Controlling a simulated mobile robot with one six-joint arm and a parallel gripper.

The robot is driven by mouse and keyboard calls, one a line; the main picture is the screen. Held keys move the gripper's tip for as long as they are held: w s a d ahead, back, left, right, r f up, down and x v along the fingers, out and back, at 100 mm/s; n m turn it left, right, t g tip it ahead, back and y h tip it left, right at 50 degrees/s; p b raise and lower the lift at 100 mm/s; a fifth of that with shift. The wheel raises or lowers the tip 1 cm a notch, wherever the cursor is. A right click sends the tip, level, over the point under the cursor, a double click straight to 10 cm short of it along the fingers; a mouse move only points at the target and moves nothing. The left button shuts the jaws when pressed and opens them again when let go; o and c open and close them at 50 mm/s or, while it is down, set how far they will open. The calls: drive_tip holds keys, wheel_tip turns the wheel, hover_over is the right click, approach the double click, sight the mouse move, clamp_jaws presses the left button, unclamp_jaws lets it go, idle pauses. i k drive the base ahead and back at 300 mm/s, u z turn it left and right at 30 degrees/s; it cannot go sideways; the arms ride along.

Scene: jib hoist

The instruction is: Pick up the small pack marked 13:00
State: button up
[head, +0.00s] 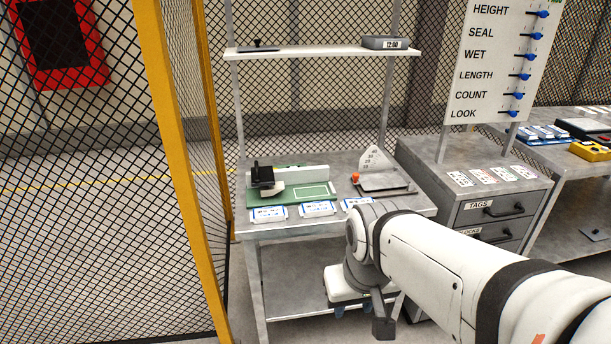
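A small grey pack (385,43) lies at the right end of the white upper shelf (310,53). I see no pack that I can read as 13:00. My arm reaches in from the lower right and bends down in front of the bench. My gripper (352,307) hangs low by the bench's front, well below and apart from the shelf pack. Its fingers are small and partly hidden, so I cannot tell whether they are open or shut.
The bench (330,227) holds a green mat with a black device (266,180), a scale plate (376,172) and several labelled cards. A dark flat item (259,47) lies on the shelf's left. A yellow-framed mesh fence (168,130) stands left; a drawer cabinet (490,209) stands right.

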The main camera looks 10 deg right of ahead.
sight(320, 208)
drive_tip(key=k, duration=0.5)
drive_tip(key=u, duration=0.15)
drive_tip(key=i, duration=1.15)
drive_tip(key=z, duration=0.7)
drive_tip(key=i, duration=0.6)
drive_tip(key=z, duration=0.5)
